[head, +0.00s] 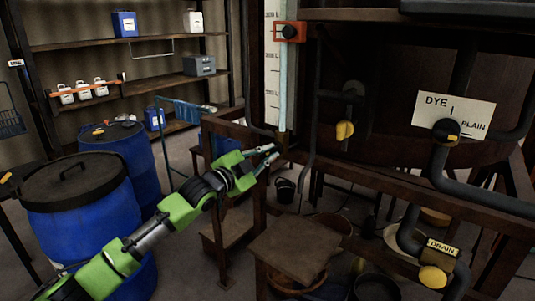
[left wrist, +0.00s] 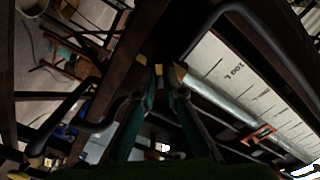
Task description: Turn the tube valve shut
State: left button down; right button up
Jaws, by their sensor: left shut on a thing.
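The clear sight tube (head: 283,90) stands upright beside a white scale at the vat's left side. It also shows in the left wrist view (left wrist: 215,98), running to a tan fitting at its lower end. My left gripper (head: 273,154) is at the foot of this tube, by the wooden frame. In the left wrist view its fingers (left wrist: 157,72) close in on the dark area beside the tan fitting. It is shut on the tube valve, which is mostly hidden by the fingers and shadow; its handle angle cannot be told. My right gripper is not in view.
The dye/plain valve (head: 446,131), a yellow-handled valve (head: 345,130) and the drain valve (head: 433,277) are to the right. Blue drums (head: 75,190) stand left. A wooden stool (head: 297,247) is below.

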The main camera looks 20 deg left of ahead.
pick_arm(q)
jog(key=m+p, duration=0.2)
jog(key=m, duration=0.2)
jog(key=shift+f+m+p, duration=0.1)
jog(key=shift+m+p, duration=0.5)
jog(key=shift+m, duration=1.1)
jog(key=c, duration=2.1)
grip_release()
jog(key=shift+d, duration=0.1)
jog(key=shift+s+a+f, duration=0.15)
jog(key=shift+s+a, duration=0.1)
jog(key=shift+s, duration=0.3)
jog(key=v, duration=1.1)
